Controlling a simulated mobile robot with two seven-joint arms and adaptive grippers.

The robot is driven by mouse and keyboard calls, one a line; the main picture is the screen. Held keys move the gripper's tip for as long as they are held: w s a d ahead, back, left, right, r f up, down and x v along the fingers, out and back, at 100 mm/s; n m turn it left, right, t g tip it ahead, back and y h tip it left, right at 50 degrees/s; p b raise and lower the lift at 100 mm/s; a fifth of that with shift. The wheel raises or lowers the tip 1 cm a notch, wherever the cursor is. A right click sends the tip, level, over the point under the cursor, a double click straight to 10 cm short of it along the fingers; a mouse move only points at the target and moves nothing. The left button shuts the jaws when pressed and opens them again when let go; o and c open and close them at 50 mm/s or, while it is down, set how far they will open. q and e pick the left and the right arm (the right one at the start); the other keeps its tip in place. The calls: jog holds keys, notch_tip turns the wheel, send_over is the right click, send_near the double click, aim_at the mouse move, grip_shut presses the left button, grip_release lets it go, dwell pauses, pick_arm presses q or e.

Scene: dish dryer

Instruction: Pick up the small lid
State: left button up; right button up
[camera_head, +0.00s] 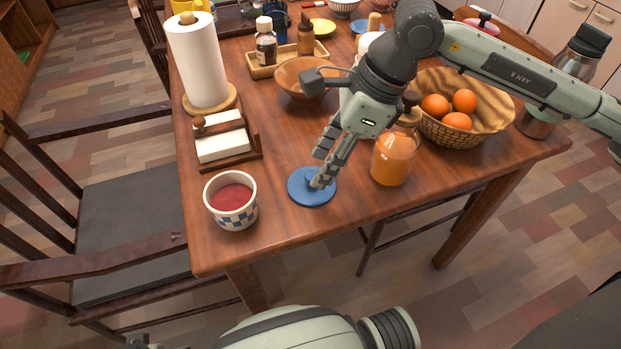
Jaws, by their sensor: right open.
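The small lid (303,193) is a flat blue disc lying on the wooden table near its front edge. My right gripper (318,169) reaches down over the lid from above, with its fingertips at the lid's middle and right part. The gripper is open. My left gripper is not in view; part of my left arm may show at the bottom.
A checkered cup (232,215) with red contents stands left of the lid. An orange jar (393,160) stands close on the right. A napkin holder (225,142), paper towel roll (197,60), brown bowl (297,75) and orange basket (490,125) stand behind. Bare table lies in front.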

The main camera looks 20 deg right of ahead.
aim_at(313, 175)
jog(key=shift+x, duration=1.55)
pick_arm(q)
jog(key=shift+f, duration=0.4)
pick_arm(e)
jog(key=shift+r, duration=0.1)
jog(key=shift+c, duration=0.5)
jog(key=c, duration=0.8)
jog(key=shift+c, duration=0.2)
jog(key=shift+r, duration=0.1)
